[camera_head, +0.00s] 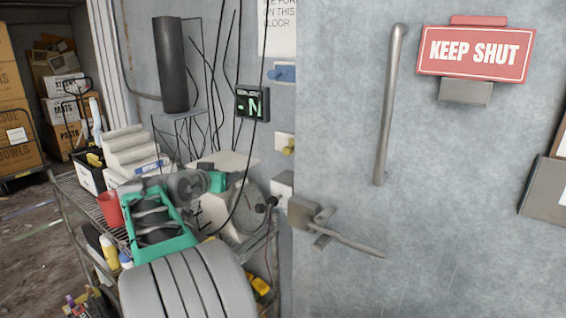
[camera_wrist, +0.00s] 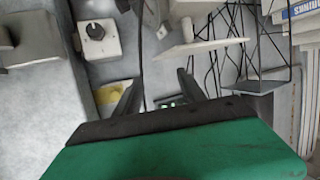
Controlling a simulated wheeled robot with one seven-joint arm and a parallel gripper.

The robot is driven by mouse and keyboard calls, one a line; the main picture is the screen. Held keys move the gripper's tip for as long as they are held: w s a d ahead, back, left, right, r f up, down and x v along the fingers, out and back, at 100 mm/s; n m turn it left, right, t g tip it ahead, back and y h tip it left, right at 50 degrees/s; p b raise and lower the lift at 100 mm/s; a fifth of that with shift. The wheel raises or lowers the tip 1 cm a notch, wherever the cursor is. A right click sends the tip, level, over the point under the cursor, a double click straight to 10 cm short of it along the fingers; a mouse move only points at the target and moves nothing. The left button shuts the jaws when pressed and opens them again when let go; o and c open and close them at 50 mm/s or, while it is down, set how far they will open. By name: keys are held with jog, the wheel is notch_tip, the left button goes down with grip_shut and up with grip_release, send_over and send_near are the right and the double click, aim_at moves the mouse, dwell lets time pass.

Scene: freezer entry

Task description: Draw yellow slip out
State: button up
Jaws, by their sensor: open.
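The yellow slip (camera_head: 289,148) shows as a small yellow piece at a pale holder on the grey wall, just left of the door frame. In the wrist view the yellow slip (camera_wrist: 110,92) is partly hidden, left of the left finger. My gripper (camera_wrist: 160,92) is open, its two dark fingers pointing toward the wall, with nothing seen held between them. The slip lies beside the fingers, not between them. The distance from fingertips to slip is hard to tell.
A blue piece (camera_head: 284,73) in a similar holder is higher up. A black display (camera_head: 252,104) and hanging black cables are left of it. A knob box (camera_wrist: 100,40) sits near the slip. The door (camera_head: 450,200) has a long handle and a latch lever (camera_head: 345,241).

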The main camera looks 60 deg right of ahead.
aim_at(285, 150)
jog(key=s+d+r+m+g+h, duration=0.1)
jog(key=s+d+g, duration=0.1)
jog(key=d, duration=0.4)
jog(key=s+d+r+m+g+h+p, duration=0.1)
jog(key=s+d+m+g, duration=0.1)
jog(key=s+d, duration=0.3)
jog(key=s+d+r+m+g+h+p, duration=0.1)
jog(key=s+d, duration=0.3)
jog(key=d, duration=0.2)
jog(key=shift+d+r+g+h, duration=0.1)
jog(key=shift+d+g+h, duration=0.3)
jog(key=shift+d, duration=0.35)
grip_shut()
